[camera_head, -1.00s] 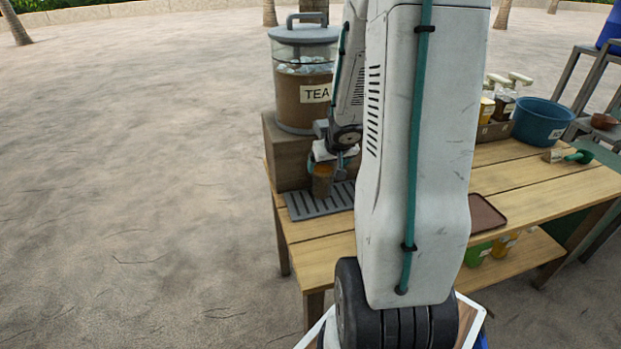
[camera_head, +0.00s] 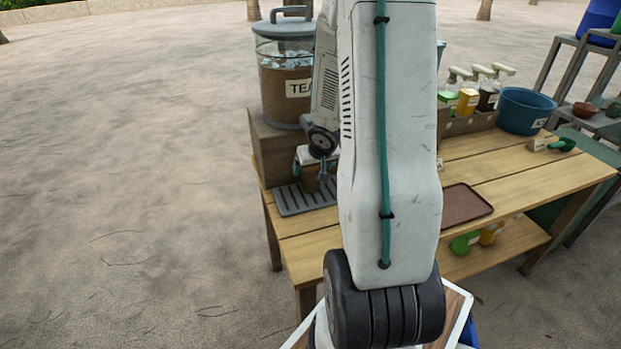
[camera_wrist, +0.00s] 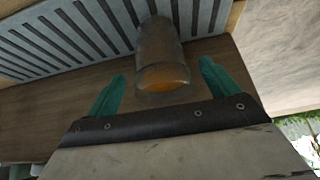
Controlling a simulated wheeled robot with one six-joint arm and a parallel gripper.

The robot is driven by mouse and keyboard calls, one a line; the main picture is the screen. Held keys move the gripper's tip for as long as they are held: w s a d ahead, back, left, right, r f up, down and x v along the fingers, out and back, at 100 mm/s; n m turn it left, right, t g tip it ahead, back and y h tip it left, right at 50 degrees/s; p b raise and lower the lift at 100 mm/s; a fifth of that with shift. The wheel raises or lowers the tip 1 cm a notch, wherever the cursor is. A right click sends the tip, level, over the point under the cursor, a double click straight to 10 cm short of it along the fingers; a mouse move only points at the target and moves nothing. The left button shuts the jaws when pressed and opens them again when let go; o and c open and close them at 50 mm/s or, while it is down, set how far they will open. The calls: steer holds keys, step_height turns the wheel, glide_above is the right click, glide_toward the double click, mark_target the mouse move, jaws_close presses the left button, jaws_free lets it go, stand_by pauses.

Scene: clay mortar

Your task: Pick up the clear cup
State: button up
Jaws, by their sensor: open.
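The clear cup (camera_wrist: 163,62) holds amber-brown liquid and stands by the grey slatted drip tray (camera_wrist: 70,38) in the wrist view. In the head view the cup (camera_head: 311,180) is small and partly covered by my gripper, on the drip tray (camera_head: 300,200) below the tea dispenser (camera_head: 285,88). My gripper (camera_wrist: 162,85) is open, with one teal finger on each side of the cup and gaps showing on both sides. My arm hides part of the dispenser and the table.
The wooden table (camera_head: 500,170) carries a brown tray (camera_head: 466,203), a blue tub (camera_head: 525,111), a crate of syrup bottles (camera_head: 468,120) and a green scoop (camera_head: 562,145). The dispenser stands on a wooden block (camera_head: 277,150) right behind the cup. Open sand lies left.

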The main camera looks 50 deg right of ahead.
steer(key=shift+x, duration=1.6)
steer(key=c, duration=1.4)
steer(key=shift+a+r, duration=0.1)
